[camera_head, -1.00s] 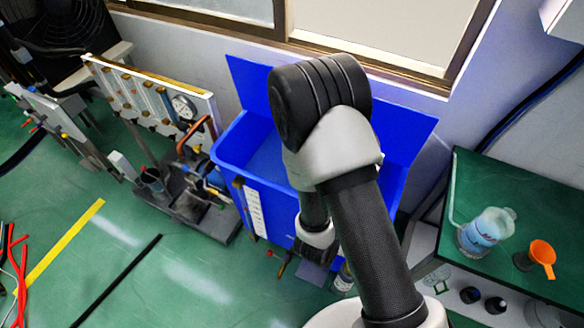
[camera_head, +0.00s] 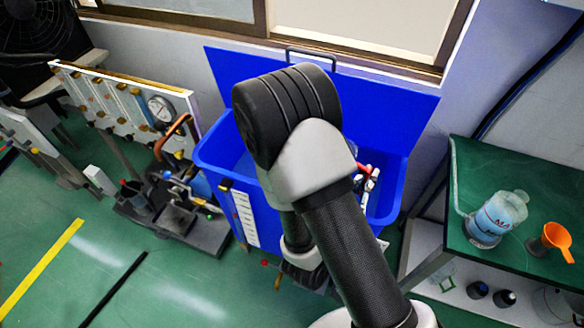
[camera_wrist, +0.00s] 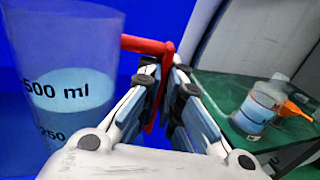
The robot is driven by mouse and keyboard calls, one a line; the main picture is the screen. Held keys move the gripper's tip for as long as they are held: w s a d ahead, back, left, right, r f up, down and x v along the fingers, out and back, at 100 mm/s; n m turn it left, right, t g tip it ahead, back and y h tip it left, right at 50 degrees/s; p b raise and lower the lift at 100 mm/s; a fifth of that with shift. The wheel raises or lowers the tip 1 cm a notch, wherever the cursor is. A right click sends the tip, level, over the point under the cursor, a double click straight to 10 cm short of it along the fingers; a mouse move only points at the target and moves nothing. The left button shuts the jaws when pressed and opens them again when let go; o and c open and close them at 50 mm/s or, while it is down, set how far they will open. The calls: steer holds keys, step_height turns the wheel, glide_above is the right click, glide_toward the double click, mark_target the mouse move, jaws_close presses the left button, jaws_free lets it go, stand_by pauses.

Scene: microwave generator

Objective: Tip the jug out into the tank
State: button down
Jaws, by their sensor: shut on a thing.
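The jug (camera_wrist: 60,55) is clear, marked "500 ml" and "250", and holds pale blue liquid in the wrist view. It looks about upright there. Its red handle (camera_wrist: 148,45) runs between my gripper's fingers (camera_wrist: 165,85), which are shut on it. The blue tank (camera_head: 228,205) stands against the wall with its lid (camera_head: 400,110) raised. In the head view my arm hides most of the jug; the red handle (camera_head: 366,170) and my gripper's tips show over the right part of the tank opening.
A gauge panel (camera_head: 125,100) and a pump-like unit (camera_head: 175,215) stand left of the tank. The green floor at the lower left is mostly clear.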

mark_target(358, 164)
steer(key=shift+w+a+r, duration=0.1)
steer(key=shift+a, duration=0.05)
